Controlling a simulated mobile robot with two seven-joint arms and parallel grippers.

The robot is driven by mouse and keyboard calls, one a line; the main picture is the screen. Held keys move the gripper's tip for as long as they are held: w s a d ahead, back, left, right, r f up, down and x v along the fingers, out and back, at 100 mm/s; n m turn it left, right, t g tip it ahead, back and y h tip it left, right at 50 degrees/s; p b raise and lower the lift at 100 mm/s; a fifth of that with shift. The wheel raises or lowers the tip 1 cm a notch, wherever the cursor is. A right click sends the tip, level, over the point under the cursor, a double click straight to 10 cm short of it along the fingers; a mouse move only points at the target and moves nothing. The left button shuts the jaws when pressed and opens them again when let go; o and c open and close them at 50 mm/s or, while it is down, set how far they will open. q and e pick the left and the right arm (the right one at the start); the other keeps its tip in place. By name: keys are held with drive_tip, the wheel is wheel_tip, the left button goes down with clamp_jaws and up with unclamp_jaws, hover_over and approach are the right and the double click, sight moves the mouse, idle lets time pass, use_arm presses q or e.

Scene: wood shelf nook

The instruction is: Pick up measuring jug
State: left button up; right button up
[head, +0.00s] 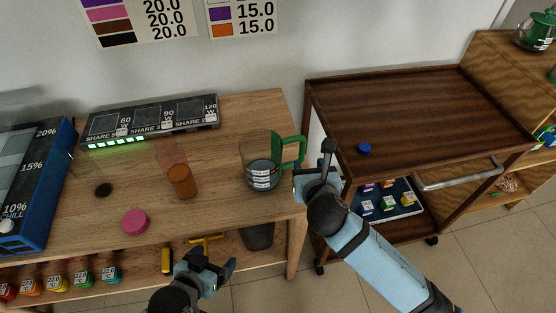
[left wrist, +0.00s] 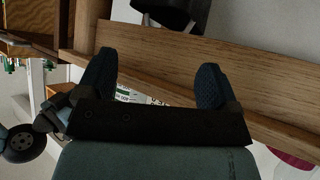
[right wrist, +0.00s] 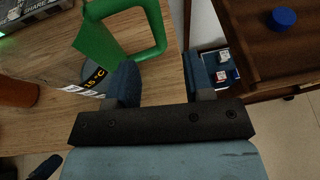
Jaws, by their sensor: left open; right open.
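The measuring jug (head: 262,178) is clear with white labels and a green handle (head: 291,150). It stands upright near the right end of the wooden table, its handle pointing right. My right gripper (head: 314,172) is open and empty, just right of the jug. In the right wrist view the green handle (right wrist: 158,22) is ahead of the gap between the fingers (right wrist: 160,80), nearer the left finger; I cannot tell whether they touch. My left gripper (head: 210,264) is open and empty in front of the table's edge; the left wrist view shows its empty fingers (left wrist: 157,78).
On the table (head: 225,200) are an amber cup (head: 182,182), a pink disc (head: 135,222), a black sign (head: 150,122) and a blue box (head: 38,185). A dark wood cart (head: 420,110) with a blue cap (head: 364,148) stands right, across a narrow gap.

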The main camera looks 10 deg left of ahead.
sight(303, 154)
drive_tip(key=b+x, duration=0.1)
drive_tip(key=x, duration=0.9)
drive_tip(key=shift+f+b, duration=0.15)
drive_tip(key=shift+b, duration=0.25)
clamp_jaws()
